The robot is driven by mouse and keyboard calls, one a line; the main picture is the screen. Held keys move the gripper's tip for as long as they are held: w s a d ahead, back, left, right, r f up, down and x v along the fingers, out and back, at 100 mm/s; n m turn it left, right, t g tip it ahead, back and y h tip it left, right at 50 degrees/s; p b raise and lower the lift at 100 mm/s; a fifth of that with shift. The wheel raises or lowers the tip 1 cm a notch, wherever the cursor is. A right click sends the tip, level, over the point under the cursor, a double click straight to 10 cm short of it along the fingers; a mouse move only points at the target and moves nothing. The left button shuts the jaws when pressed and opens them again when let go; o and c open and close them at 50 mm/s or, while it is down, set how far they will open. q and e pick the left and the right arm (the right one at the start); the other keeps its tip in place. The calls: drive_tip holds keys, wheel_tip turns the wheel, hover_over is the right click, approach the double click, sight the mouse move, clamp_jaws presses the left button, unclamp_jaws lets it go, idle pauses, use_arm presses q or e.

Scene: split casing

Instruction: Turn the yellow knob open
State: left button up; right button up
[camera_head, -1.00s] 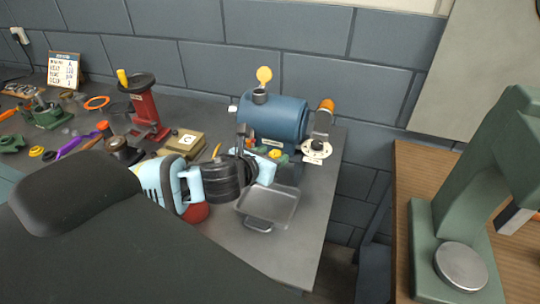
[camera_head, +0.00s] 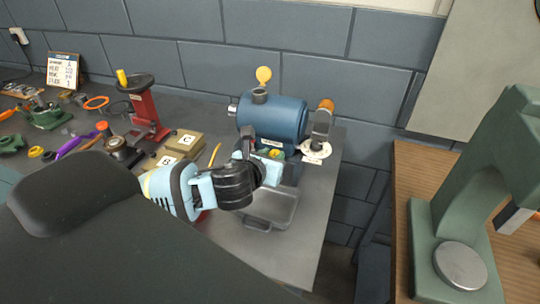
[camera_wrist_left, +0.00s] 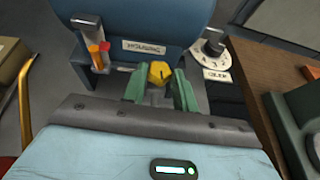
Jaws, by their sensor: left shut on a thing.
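The yellow knob (camera_wrist_left: 160,73) is on the front of the blue casing (camera_head: 272,118), below its small label plate. In the left wrist view my left gripper (camera_wrist_left: 160,88) has its green fingers on either side of the knob, shut on it. In the head view the left gripper (camera_head: 272,155) reaches the front of the casing from the left and mostly hides the knob. My right gripper shows in neither view.
A grey tray (camera_head: 270,207) lies below the gripper. A white dial (camera_head: 316,152) sits at the casing's right. Labelled boxes (camera_head: 184,142) and a red stand (camera_head: 148,112) are to the left. A green press (camera_head: 450,225) stands on the wooden table at right.

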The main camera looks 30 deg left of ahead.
sight(276, 152)
use_arm(q)
drive_tip(key=shift+w+d+n+g+y, duration=0.45)
drive_tip(key=shift+n+g+y, duration=1.4)
drive_tip(key=shift+n+g, duration=0.8)
drive_tip(key=shift+w+d+n+g+y, duration=0.3)
drive_tip(key=shift+w+n+g+y, duration=0.2)
drive_tip(key=shift+n+g+y, duration=2.05)
drive_tip(key=shift+w+d+n+g+y, duration=0.45)
drive_tip(key=shift+n+g+y, duration=0.75)
drive_tip(key=shift+n+g, duration=1.5)
drive_tip(key=shift+a+n+t, duration=0.1)
drive_tip(key=shift+n+t, duration=0.4)
drive_tip(key=shift+n, duration=0.3)
drive_tip(key=o, duration=1)
drive_tip(key=shift+c, duration=0.2)
drive_tip(key=shift+a+r, duration=0.1)
drive_tip(key=shift+t, duration=0.3)
